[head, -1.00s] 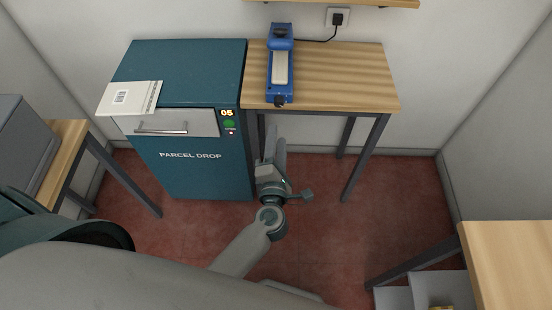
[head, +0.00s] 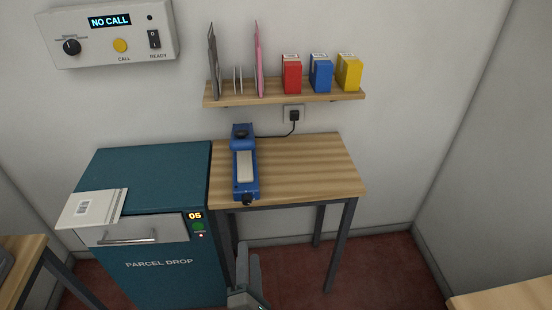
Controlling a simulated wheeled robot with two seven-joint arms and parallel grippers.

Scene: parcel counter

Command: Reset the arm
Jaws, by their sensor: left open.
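My left gripper (head: 248,268) shows at the bottom middle of the head view, its fingers pointing up. It is open and nothing shows between its fingers. It is in front of the wooden table and beside the right side of the teal parcel drop box (head: 160,285). Most of my left arm is below the picture's edge. My right gripper is not in view.
A blue device (head: 244,190) stands on the wooden table (head: 310,170), plugged into a wall socket (head: 293,115). White envelopes (head: 88,210) lie on the drop box's front left. A shelf (head: 285,97) holds small boxes and upright folders. A control panel (head: 110,35) reads NO CALL.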

